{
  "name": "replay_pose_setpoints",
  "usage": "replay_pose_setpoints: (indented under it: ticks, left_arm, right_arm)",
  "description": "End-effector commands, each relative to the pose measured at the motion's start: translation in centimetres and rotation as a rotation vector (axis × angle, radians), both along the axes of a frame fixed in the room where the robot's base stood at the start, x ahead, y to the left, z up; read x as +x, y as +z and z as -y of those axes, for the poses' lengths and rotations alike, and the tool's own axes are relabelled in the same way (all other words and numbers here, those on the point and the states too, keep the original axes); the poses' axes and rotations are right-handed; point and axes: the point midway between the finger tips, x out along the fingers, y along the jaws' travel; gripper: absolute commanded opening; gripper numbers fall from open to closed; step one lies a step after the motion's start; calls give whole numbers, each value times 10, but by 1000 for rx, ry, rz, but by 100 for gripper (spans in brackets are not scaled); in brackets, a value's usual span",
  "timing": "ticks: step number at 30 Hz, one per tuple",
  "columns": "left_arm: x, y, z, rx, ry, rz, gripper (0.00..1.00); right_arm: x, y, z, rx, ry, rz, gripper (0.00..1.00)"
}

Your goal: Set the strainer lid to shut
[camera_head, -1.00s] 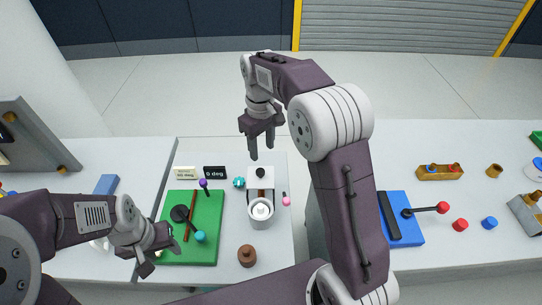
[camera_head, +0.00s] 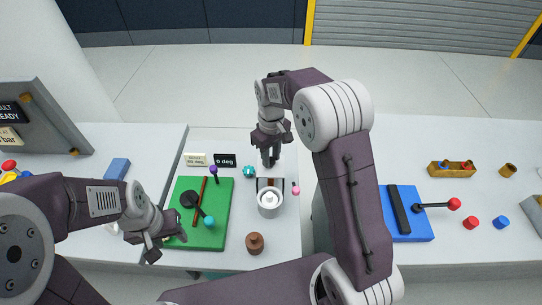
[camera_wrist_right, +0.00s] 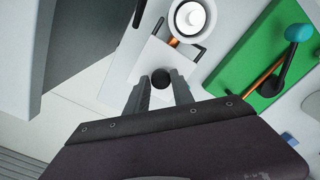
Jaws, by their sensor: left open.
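The strainer is a grey-white round pot (camera_head: 269,203) on the white table, with a white round piece inside. It also shows at the top of the wrist view (camera_wrist_right: 190,20). Its lid is a pale square plate (camera_wrist_right: 150,60) with a black knob (camera_wrist_right: 162,78), beside the pot and clear of its mouth. My right gripper (camera_head: 269,160) hides most of the lid in the head view. In the wrist view its two fingers (camera_wrist_right: 160,88) stand either side of the knob; I cannot tell whether they touch it. My left gripper (camera_head: 163,245) is open and empty near the green board.
The green board (camera_head: 215,235) carries a black lever with a teal knob. A black sign (camera_head: 225,161) reads about "0 deg". A brown knobbed piece (camera_head: 255,243) stands in front of the pot. A blue board (camera_head: 420,225) with a red-knobbed lever lies right.

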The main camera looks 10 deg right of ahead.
Motion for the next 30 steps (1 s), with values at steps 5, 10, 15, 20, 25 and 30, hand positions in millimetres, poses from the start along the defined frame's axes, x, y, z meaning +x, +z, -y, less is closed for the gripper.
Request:
replay_pose_setpoints:
  ticks: [5, 10, 15, 20, 25, 30]
  left_arm:
    - [0, 0, 0, 0, 0, 0, 48]
    - [0, 0, 0, 0, 0, 0, 48]
    - [0, 0, 0, 0, 0, 0, 48]
    - [0, 0, 0, 0, 0, 0, 48]
    - [0, 0, 0, 0, 0, 0, 48]
    - [0, 0, 0, 0, 0, 0, 48]
  right_arm:
    - [0, 0, 0, 0, 0, 0, 0]
    - [0, 1, 0, 0, 0, 1, 0]
    - [0, 1, 0, 1, 0, 2, 0]
    - [0, 1, 0, 0, 0, 2, 0]
    - [1, 1, 0, 1, 0, 3, 0]
    - [1, 2, 0, 1, 0, 3, 0]
